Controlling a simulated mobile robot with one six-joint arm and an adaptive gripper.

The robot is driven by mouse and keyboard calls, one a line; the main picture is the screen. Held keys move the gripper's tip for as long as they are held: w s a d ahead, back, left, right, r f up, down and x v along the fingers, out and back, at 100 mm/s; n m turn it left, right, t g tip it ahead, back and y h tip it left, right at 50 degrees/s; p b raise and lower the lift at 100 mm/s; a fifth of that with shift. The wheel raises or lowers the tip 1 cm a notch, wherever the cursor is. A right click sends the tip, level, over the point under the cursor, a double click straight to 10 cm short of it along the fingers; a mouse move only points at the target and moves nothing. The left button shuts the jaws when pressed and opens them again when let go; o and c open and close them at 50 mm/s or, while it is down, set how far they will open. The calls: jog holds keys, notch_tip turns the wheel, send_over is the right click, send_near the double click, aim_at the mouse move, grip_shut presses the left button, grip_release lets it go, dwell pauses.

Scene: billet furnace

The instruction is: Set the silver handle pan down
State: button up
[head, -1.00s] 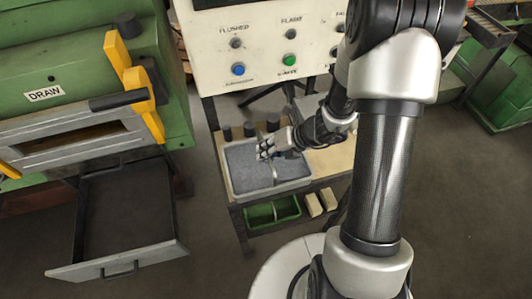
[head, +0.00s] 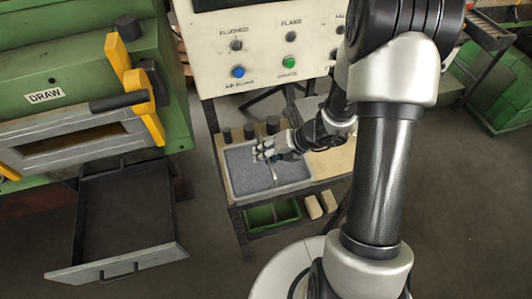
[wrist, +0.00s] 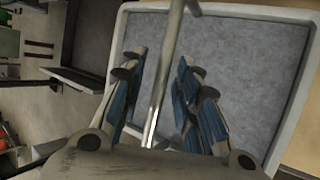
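The pan is a white-rimmed tray (head: 303,183) with a speckled grey surface inside. It rests level on the bench in the head view, and its rim (wrist: 303,85) fills much of the wrist view. A thin silver handle (head: 274,178) arches over it, and shows as a bright bar (wrist: 158,100) in the wrist view. My gripper (head: 264,153) is over the pan's back part. In the wrist view its blue-padded fingers (wrist: 158,78) stand apart on either side of the handle, with gaps visible, so it looks open. The handle's ends are partly hidden.
Several dark cylinders (head: 250,131) stand behind the pan. Bare bench top (head: 338,160) lies to its right. A green bin (head: 270,214) and pale blocks (head: 313,207) are on the shelf below. An open drawer (head: 125,215) juts out at left, under the green furnace (head: 60,75).

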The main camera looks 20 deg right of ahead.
jog(key=p+v, duration=0.5)
jog(key=v, duration=0.7)
jog(key=s+a+r+n+g+h, duration=0.1)
jog(key=s+a+r+n, duration=0.3)
jog(key=r+n, duration=0.45)
jog(key=s+a+r+n+g+h, duration=0.1)
jog(key=s+a+r+n, duration=0.4)
jog(key=n, duration=0.7)
jog(key=s+d+r+n+t+h, duration=0.1)
jog(key=s+d+r+n+h, duration=0.2)
jog(key=n, duration=1.4)
jog(key=s+r+h, duration=0.1)
jog(key=s+r, duration=0.3)
jog(key=r, duration=0.1)
jog(key=shift+s+t, duration=0.4)
